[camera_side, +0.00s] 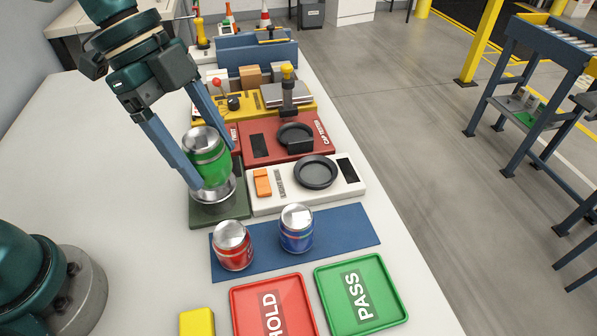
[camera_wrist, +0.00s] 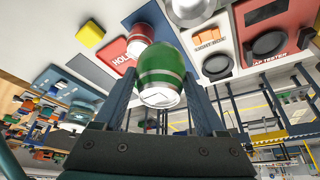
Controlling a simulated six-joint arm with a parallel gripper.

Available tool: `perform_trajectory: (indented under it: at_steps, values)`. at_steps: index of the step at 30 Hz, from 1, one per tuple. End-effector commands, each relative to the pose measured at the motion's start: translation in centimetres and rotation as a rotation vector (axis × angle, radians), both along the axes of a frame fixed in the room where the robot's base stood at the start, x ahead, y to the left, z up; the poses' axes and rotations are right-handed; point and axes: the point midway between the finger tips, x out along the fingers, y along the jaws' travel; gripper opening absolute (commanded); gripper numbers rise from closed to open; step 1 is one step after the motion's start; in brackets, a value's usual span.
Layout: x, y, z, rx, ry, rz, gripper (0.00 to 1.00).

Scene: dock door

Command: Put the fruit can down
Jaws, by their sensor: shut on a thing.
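The green can (camera_side: 207,158) with a silver lid is between the two fingers of my gripper (camera_side: 213,165), which is shut on it. It is over the round metal dish (camera_side: 228,190) of a dark green stand (camera_side: 203,215). I cannot tell whether its base touches the dish. In the wrist view the green can (camera_wrist: 162,65) sits between the fingers of my gripper (camera_wrist: 159,78), and part of the metal dish (camera_wrist: 190,9) shows at the top edge. The can's label cannot be read.
A red can (camera_side: 233,247) and a blue can (camera_side: 296,229) stand on a blue mat (camera_side: 350,226). A red HOLD tray (camera_side: 245,312) and a green PASS tray (camera_side: 390,300) look empty. A white device (camera_side: 350,190) and a red cap tester (camera_side: 255,148) stand close to the dish.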

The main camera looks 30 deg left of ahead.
Motion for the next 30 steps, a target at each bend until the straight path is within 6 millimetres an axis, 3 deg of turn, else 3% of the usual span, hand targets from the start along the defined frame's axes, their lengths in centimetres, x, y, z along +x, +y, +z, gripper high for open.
perform_trajectory:
  at_steps: [3, 11, 24, 30]
  values:
    - [-1.0, -2.2, -0.3, 0.000, 0.001, -0.083, 0.00]
    - [-2.6, -4.5, -1.1, 0.000, 0.002, -0.155, 0.00]
    - [-6.7, -11.5, -6.1, 0.003, 0.005, -0.157, 0.00]
    - [-7.7, -13.6, -7.5, 0.002, 0.002, -0.149, 0.00]
